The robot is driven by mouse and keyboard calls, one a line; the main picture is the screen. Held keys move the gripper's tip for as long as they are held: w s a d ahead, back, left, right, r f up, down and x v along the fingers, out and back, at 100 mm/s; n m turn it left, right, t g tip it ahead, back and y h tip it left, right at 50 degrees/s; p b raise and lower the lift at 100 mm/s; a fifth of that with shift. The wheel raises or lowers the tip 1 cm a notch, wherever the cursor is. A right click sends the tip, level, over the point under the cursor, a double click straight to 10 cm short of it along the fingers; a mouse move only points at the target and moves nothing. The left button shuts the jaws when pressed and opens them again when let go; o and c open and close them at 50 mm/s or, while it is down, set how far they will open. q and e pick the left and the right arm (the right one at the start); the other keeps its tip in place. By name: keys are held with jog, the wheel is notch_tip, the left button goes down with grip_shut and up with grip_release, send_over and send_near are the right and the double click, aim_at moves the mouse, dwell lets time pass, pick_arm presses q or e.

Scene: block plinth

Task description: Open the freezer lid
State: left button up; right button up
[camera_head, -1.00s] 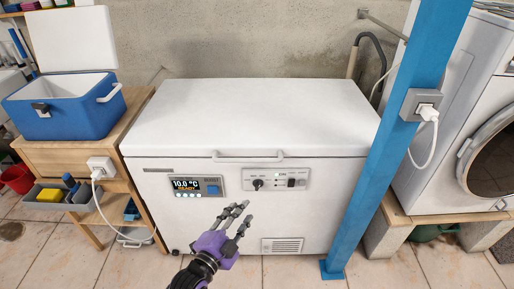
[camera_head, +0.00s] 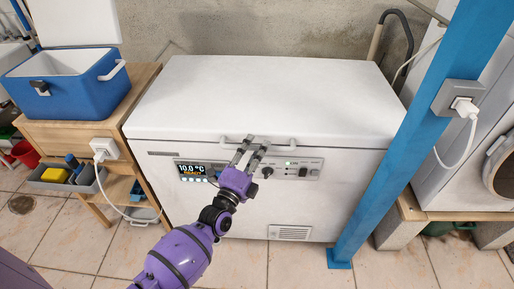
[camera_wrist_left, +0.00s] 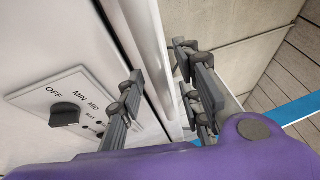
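The white chest freezer (camera_head: 160,190) stands against the wall with its lid (camera_head: 265,90) down. The lid's white bar handle (camera_head: 283,144) runs along the front edge. My left gripper (camera_head: 255,143) is at the handle, its grey fingers overlapping the handle's left and middle part. In the left wrist view, the open fingers (camera_wrist_left: 165,95) stand on either side of the pale handle bar (camera_wrist_left: 150,45); I cannot tell whether they touch it. My purple hand hides part of the control panel. My right gripper is not in view.
A blue cooler box (camera_head: 65,90) stands open on a wooden bench (camera_head: 75,127) at left. A blue post (camera_head: 400,140) rises close to the freezer's right front corner. A washing machine (camera_head: 460,175) stands at right. A wall (camera_head: 250,28) is behind.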

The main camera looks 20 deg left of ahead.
pick_arm(q)
jog(key=shift+w, duration=0.55)
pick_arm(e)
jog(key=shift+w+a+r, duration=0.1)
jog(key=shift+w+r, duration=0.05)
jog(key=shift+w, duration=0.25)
pick_arm(q)
jog(key=shift+c, duration=0.4)
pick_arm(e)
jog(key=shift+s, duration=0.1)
pick_arm(q)
grip_shut()
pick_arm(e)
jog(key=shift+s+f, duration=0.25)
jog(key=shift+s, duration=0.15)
pick_arm(q)
jog(key=shift+r, duration=0.1)
